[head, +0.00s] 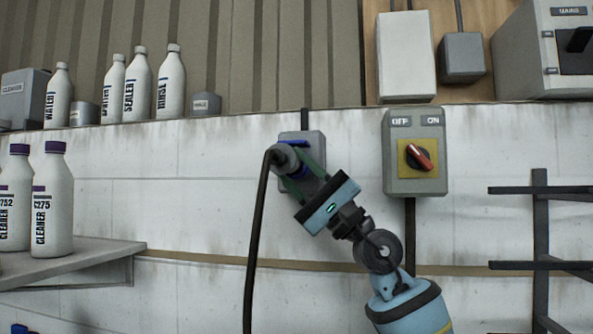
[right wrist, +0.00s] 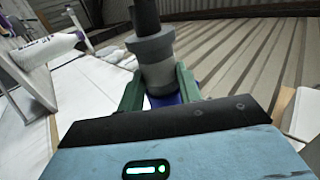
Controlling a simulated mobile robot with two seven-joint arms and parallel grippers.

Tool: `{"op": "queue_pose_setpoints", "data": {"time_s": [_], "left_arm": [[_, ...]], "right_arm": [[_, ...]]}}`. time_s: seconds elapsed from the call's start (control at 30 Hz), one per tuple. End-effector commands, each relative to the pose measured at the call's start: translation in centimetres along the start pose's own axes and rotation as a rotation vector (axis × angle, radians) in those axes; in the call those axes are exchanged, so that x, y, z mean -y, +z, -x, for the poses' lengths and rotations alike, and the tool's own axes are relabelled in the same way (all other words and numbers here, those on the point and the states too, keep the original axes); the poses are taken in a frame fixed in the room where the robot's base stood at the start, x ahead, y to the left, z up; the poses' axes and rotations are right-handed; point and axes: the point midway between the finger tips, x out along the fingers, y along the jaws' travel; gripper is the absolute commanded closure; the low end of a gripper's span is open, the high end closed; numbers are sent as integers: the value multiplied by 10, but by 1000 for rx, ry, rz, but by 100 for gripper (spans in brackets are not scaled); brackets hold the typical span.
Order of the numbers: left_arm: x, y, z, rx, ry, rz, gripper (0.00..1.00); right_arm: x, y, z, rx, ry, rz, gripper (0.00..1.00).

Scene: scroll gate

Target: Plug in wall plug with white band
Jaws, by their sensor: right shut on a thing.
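My right gripper (head: 293,165) is shut on a grey plug (head: 284,156) with a black cable (head: 255,240) hanging down. The plug is in front of a grey wall socket box (head: 316,140) with blue parts. It looks at or very near the socket face; how far in it sits is hidden. In the right wrist view, the green fingers clasp both sides of the plug (right wrist: 158,72), with a blue part just behind. No white band can be clearly made out on the plug. My left gripper is not in view.
A switch box (head: 414,180) marked OFF and ON, with a red handle, is right of the socket. A black rack (head: 541,230) stands farther right. White bottles (head: 54,205) stand on a shelf (head: 90,262) at left, others on the ledge above.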

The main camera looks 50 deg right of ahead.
Motion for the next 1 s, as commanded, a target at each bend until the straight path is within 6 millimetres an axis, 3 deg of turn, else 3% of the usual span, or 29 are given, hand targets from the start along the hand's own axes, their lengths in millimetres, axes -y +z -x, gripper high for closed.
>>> {"op": "queue_pose_setpoints", "data": {"time_s": [1.0], "left_arm": [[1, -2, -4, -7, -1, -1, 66]], "right_arm": [[0, 0, 0, 0, -1, 0, 100]]}}
